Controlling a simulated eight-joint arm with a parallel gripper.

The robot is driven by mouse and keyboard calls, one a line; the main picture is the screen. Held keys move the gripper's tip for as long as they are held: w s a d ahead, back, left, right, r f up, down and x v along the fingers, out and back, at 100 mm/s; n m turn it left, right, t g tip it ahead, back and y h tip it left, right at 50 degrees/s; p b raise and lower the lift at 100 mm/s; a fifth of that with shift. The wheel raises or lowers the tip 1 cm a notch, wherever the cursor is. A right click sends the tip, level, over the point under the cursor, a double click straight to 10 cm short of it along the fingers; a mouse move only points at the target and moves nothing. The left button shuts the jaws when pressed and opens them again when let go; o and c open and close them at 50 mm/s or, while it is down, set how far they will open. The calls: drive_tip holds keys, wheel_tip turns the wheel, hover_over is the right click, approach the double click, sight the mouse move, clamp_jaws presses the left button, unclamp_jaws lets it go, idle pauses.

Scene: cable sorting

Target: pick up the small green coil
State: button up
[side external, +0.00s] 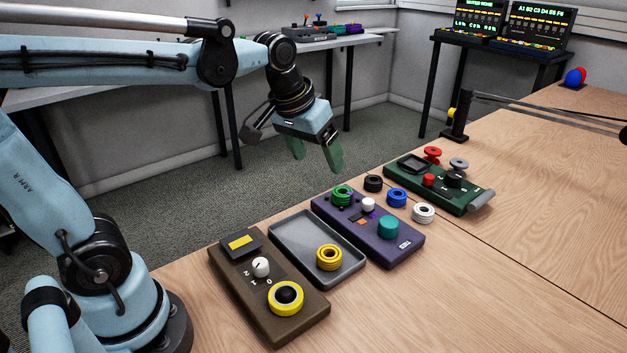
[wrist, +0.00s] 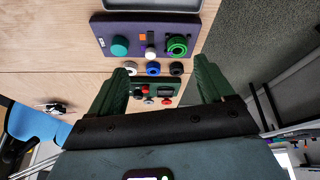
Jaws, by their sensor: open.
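The small green coil (side external: 342,193) is a ring lying on the far left corner of the purple control box (side external: 325,214). In the wrist view the green coil (wrist: 177,46) shows near the box's right end, above and between the fingertips in the picture. My gripper (side external: 316,154) is open and empty, with its green fingers pointing down. It hangs in the air above the level of the coil, apart from it. In the wrist view both fingers of my gripper (wrist: 162,68) are spread wide with nothing between them.
Black (side external: 373,184), blue (side external: 396,198) and white (side external: 423,213) coils lie beside the purple box. A grey tray (side external: 288,256) holds a yellow coil (side external: 329,257). A brown box (side external: 300,325) and a green device (side external: 460,196) flank them.

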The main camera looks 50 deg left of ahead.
drive_tip(key=w+a+n+g, duration=0.2)
drive_tip(key=w, duration=0.5)
drive_tip(key=n+g, duration=0.2)
hover_over(342, 190)
wheel_tip(342, 190, down, 3)
drive_tip(key=f, duration=0.6)
drive_tip(key=shift+w+d, duration=0.15)
drive_tip(key=shift+w, duration=0.1)
drive_tip(key=shift+s+f, duration=0.15)
drive_tip(key=shift+f, duration=1.3)
drive_tip(key=shift+s+f, duration=0.1)
drive_tip(key=shift+f, duration=1.3)
